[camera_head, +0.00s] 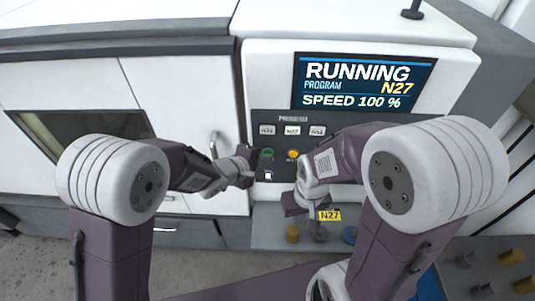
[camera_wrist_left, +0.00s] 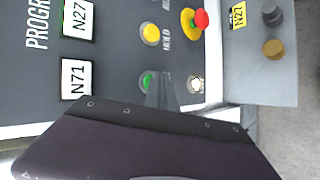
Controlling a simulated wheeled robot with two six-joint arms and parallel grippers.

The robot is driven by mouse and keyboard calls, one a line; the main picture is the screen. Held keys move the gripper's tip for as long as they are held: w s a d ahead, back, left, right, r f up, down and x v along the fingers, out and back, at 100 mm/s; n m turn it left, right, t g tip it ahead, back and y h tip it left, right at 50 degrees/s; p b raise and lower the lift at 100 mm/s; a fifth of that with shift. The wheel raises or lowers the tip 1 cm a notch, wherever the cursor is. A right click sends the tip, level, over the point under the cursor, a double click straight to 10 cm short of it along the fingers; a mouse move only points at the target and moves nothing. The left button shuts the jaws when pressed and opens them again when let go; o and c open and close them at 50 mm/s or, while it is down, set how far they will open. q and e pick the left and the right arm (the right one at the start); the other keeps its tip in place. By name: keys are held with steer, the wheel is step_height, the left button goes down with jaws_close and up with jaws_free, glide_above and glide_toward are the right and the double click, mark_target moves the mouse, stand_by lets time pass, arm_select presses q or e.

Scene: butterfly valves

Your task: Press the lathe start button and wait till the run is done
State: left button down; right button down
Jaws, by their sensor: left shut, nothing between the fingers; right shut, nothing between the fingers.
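The lathe's screen (camera_head: 363,82) reads RUNNING, PROGRAM N27, SPEED 100 %. Below it is the dark control panel (camera_head: 262,122) with a green button (camera_head: 267,153), a yellow button (camera_head: 292,154) and a white button (camera_head: 268,176). In the left wrist view the green button (camera_wrist_left: 147,82) is partly hidden by my gripper's finger, so I cannot tell whether they touch. My left gripper (camera_head: 250,160) is shut and empty, just left of the green button. My right gripper (camera_head: 294,204) is shut and empty, low in front of the panel's right side.
A red knob (camera_wrist_left: 201,19) on a yellow base is on the panel. A yellow N27 tag (camera_head: 329,215) marks a ledge holding a brass part (camera_head: 292,234), a grey part (camera_head: 319,233) and a blue part (camera_head: 349,235). The lathe door's handle (camera_head: 214,145) is left of my left gripper.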

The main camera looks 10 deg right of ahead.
arm_select(q)
steer(key=shift+s, duration=0.15)
steer(key=shift+s+a, duration=0.25)
steer(key=shift+s, duration=0.45)
steer(key=s, duration=0.2)
steer(key=s+a+b, duration=0.1)
steer(key=s, duration=0.1)
steer(key=shift+s+a, duration=0.2)
steer(key=shift+s, duration=0.2)
stand_by(0.5)
